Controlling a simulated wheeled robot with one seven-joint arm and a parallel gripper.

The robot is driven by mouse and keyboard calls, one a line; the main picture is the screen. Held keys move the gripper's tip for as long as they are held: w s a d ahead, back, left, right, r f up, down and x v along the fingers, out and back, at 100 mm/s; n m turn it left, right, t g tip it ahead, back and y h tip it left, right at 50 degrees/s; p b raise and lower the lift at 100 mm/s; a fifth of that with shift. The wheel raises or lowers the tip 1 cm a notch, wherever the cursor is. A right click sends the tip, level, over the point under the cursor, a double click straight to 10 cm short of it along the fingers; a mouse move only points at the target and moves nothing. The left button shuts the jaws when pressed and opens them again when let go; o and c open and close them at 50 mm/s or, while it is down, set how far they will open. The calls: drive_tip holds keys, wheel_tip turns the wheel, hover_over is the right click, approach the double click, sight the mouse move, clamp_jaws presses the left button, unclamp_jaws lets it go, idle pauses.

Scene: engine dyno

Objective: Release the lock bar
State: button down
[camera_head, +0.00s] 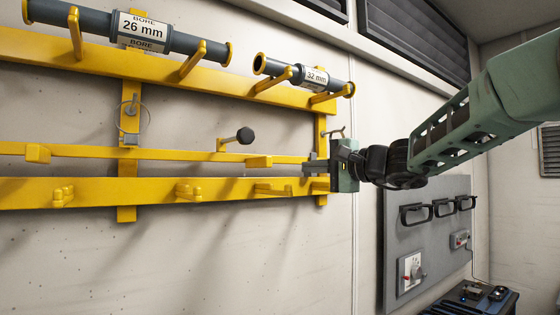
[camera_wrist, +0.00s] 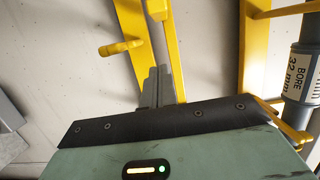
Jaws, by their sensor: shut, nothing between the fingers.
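The lock bar appears to be the thin yellow bar (camera_head: 100,153) running across the yellow wall rack, with small blocks along it. In the wrist view, the shut fingers (camera_wrist: 154,88) overlap the yellow bars, with the thin bar (camera_wrist: 175,50) just right of the fingertips. I cannot tell whether the fingers touch it. The bar's right end is partly hidden by my gripper.
A 26 mm bore tube (camera_head: 143,30) and a 32 mm bore tube (camera_head: 316,78) rest on hooks above. The lower rail (camera_head: 120,192) carries short pegs. A ring pin (camera_head: 130,108) hangs at the left upright. A grey panel with black handles (camera_head: 415,214) is at right.

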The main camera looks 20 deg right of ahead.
drive_tip(key=w+a+p, duration=0.1)
drive_tip(key=a, duration=0.1)
drive_tip(key=w+a+p, duration=0.1)
drive_tip(key=w+a, duration=0.1)
drive_tip(key=w+a+p, duration=0.1)
drive_tip(key=p, duration=0.1)
drive_tip(key=shift+w+a+r, duration=0.15)
drive_tip(key=shift+a+r, duration=0.05)
drive_tip(key=shift+a, duration=0.2)
drive_tip(key=shift+a+f, duration=0.15)
drive_tip(key=shift+a, duration=0.25)
